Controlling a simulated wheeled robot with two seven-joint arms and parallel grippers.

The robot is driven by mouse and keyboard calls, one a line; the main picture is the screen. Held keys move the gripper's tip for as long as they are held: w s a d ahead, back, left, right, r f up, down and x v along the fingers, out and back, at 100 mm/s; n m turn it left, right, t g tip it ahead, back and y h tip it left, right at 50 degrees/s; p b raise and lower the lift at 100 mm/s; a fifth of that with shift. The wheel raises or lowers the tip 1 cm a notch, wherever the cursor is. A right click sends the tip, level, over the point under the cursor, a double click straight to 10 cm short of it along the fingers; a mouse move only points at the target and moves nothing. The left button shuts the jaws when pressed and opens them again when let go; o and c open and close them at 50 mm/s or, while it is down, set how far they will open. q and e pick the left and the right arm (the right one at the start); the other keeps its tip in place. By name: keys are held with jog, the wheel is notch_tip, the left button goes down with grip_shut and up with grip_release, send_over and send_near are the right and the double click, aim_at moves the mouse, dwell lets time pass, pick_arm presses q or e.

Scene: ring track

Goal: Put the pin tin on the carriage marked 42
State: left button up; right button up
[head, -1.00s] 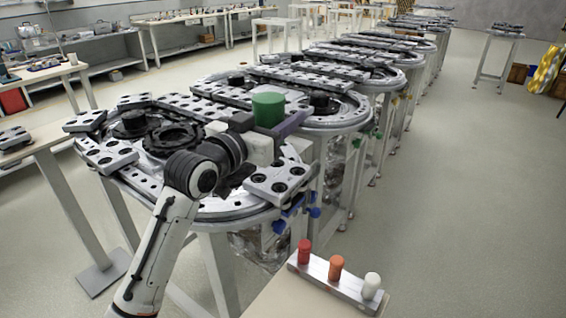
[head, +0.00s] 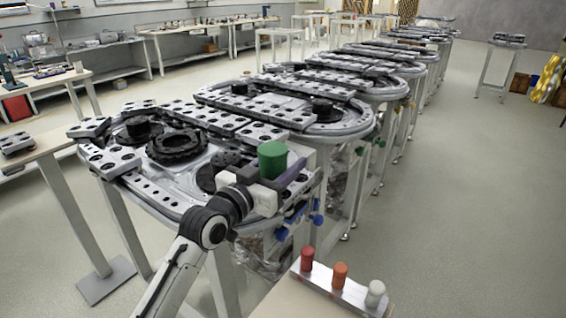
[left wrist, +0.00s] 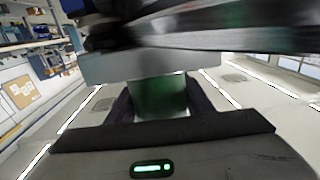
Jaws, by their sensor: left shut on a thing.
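A green cylinder (head: 272,161), which looks like the tin, stands upright in my left gripper (head: 270,180). The gripper is shut on it, with one dark finger on each side; the left wrist view also shows the green cylinder (left wrist: 160,97) between the fingers. The gripper is at the near right end of the closest ring track (head: 150,192). A grey carriage there is largely hidden behind the gripper. More grey carriages with dark holes sit on the track, such as one at the near left (head: 114,160). I cannot read any number on them. My right gripper is out of view.
A rack with a red peg (head: 307,259), an orange peg (head: 340,275) and a white peg (head: 375,293) stands at the near right. A dark toothed wheel (head: 177,147) lies inside the track. More tracks run behind. The floor at right (head: 460,200) is clear.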

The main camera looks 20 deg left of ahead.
pick_arm(q)
jog(key=o, duration=1.1)
jog(key=shift+f, duration=0.1)
jog(key=v, duration=1.1)
jog(key=shift+a, duration=0.1)
jog(key=shift+s+a, duration=0.15)
jog(key=shift+s, duration=0.3)
